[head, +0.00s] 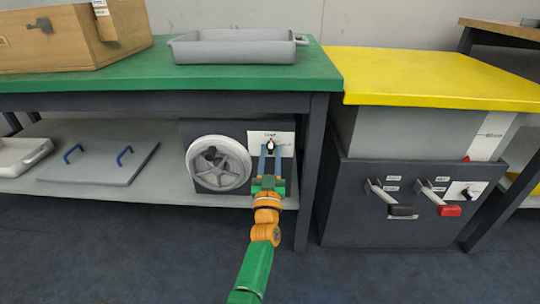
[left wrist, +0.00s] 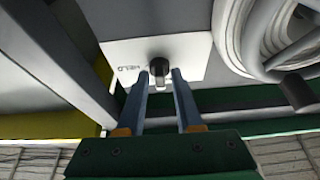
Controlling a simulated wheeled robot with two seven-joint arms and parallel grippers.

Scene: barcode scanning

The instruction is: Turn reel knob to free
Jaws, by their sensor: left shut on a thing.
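The reel knob (head: 270,145) is a small dark knob on a white plate (head: 285,138), on a dark box on the lower shelf of the green bench. It also shows in the left wrist view (left wrist: 159,69), with upside-down lettering beside it on the plate. My left gripper (head: 270,153) reaches in from below, its two blue fingers on either side of the knob and shut on it. The fingertips (left wrist: 160,76) partly hide the knob. The grey reel (head: 218,164) is just left of the plate, with a dark handle. My right gripper is not in view.
A grey tray (head: 235,48) and a wooden box (head: 72,36) are on the green bench top (head: 170,77). A bench leg (head: 311,175) stands just right of the plate. A yellow-topped cabinet (head: 430,75) with black and red handles is further right.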

